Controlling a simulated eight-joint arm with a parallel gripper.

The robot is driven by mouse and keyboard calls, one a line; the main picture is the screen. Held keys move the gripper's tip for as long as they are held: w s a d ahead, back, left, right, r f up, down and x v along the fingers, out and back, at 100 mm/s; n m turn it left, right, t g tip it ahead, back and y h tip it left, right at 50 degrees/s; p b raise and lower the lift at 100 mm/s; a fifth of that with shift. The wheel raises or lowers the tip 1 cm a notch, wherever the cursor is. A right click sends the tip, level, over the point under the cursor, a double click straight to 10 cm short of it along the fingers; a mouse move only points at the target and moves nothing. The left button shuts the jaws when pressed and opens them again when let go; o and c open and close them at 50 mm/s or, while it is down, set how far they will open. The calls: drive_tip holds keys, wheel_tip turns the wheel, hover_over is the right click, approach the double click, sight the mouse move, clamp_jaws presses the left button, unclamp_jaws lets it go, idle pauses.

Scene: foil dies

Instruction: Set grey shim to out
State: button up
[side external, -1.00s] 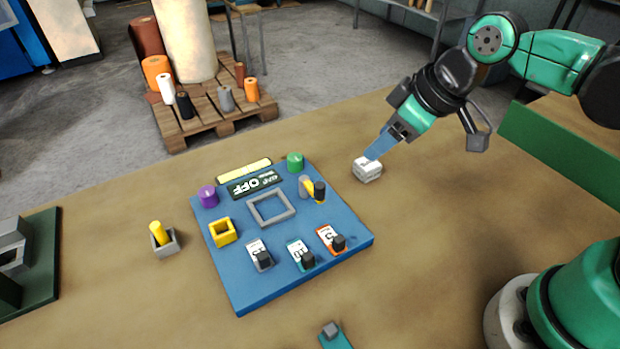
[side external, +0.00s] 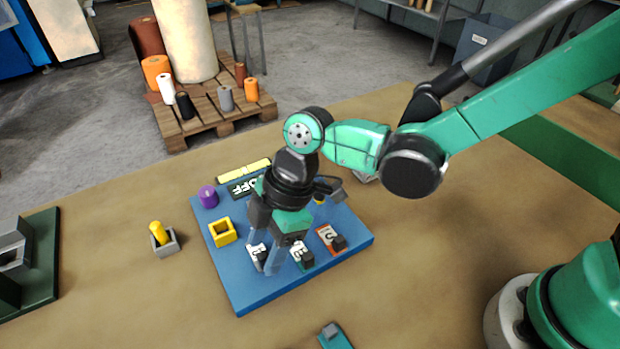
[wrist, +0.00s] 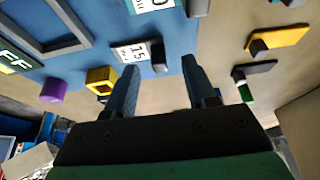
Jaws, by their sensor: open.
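The grey shim (wrist: 131,52) is a flat plate with a white label reading 15 and a dark knob (wrist: 158,54) at one end. It sits on the blue board (side external: 240,296), where it also shows in the side view (side external: 254,249), partly covered by my gripper. My gripper (side external: 269,264) points down over this shim, with its jaws open. In the wrist view the two fingertips (wrist: 160,66) appear on either side of the knob. I cannot tell whether they touch it. No separate out mark is readable.
A teal-labelled shim (side external: 298,252) and an orange one (side external: 328,238) with dark knobs lie to the right. A yellow square frame (side external: 222,232) and purple knob (side external: 207,196) stand to the left. A grey box with a yellow peg (side external: 158,233) stands off the board.

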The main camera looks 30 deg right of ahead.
drive_tip(key=shift+a+f, duration=0.15)
drive_tip(key=shift+f, duration=0.3)
drive_tip(key=shift+c, duration=0.2)
clamp_jaws()
